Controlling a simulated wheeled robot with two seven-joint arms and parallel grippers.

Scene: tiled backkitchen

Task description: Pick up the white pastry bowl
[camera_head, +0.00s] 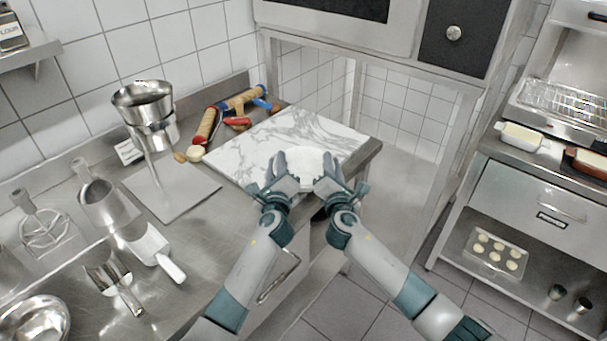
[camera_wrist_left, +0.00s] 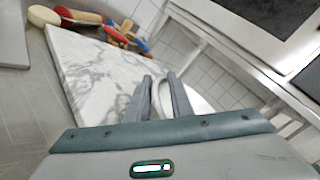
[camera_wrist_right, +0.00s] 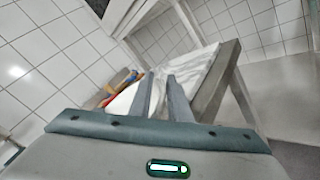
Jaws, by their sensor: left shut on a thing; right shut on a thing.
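The white pastry bowl (camera_head: 305,163) is at the near right edge of the marble slab, between my two grippers. My left gripper (camera_head: 280,165) is shut on the bowl's left side, and my right gripper (camera_head: 329,166) is shut on its right side. The left wrist view shows the white rim (camera_wrist_left: 194,98) at the left fingers. The right wrist view shows part of the white bowl (camera_wrist_right: 122,102) beside the right fingers. The fingers hide part of the rim. I cannot tell whether the bowl touches the slab.
The marble slab (camera_head: 250,150) lies on the steel counter (camera_head: 215,215). Rolling pins (camera_head: 205,125) lie behind it. A steel funnel on a stand (camera_head: 145,105) and scoops (camera_head: 105,205) are at left. Open floor (camera_head: 400,205) separates the counter from the right shelf unit (camera_head: 520,200).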

